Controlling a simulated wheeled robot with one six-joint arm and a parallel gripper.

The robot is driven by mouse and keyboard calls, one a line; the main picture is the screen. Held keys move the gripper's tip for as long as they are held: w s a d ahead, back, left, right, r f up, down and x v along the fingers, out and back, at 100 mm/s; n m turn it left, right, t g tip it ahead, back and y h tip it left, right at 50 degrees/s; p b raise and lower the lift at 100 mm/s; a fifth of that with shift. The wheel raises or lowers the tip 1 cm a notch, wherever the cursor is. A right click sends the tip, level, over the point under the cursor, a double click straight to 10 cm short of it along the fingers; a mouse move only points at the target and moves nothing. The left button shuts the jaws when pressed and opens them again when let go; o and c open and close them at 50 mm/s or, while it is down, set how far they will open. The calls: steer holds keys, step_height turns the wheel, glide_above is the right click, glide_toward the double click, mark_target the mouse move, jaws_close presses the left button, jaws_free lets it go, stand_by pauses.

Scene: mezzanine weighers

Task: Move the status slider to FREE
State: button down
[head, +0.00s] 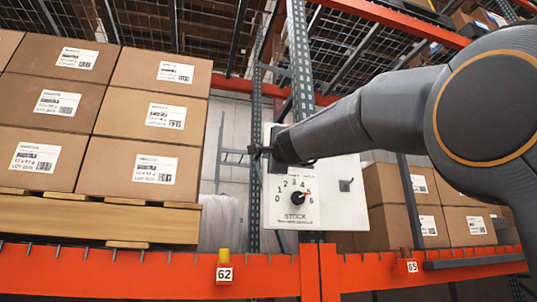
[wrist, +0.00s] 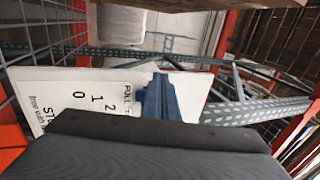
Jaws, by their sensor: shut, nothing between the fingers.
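A white panel (head: 335,210) hangs on a rack upright. It carries a black dial knob (head: 298,197) with numbers around it and the word STOCK below. A small grey part (head: 345,185) sticks out at the panel's right side; I cannot tell what it is. My gripper (head: 257,151) is shut and empty, across the upper left of the panel, and hides part of it. The panel also shows in the wrist view (wrist: 50,93), partly behind my gripper (wrist: 160,90). I cannot make out the status slider or the word FREE; contact with the panel is unclear.
Stacked cartons (head: 140,120) on a wooden pallet (head: 95,220) stand at left. More cartons (head: 450,225) are at right. An orange beam (head: 150,268) with labels 62 and 65 crosses below the panel. Grey rack uprights (head: 300,60) are close behind my gripper.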

steer(key=shift+w, duration=0.15)
steer(key=shift+w+a, duration=0.15)
steer(key=shift+w, duration=0.2)
steer(key=shift+w+a, duration=0.15)
steer(key=shift+w, duration=0.4)
steer(key=shift+w+p, duration=0.2)
steer(key=shift+p, duration=0.1)
steer(key=shift+w+a, duration=0.15)
steer(key=shift+w, duration=0.15)
steer(key=shift+w+a, duration=0.1)
steer(key=shift+w, duration=0.1)
steer(key=shift+s, duration=0.25)
steer(key=shift+d, duration=0.2)
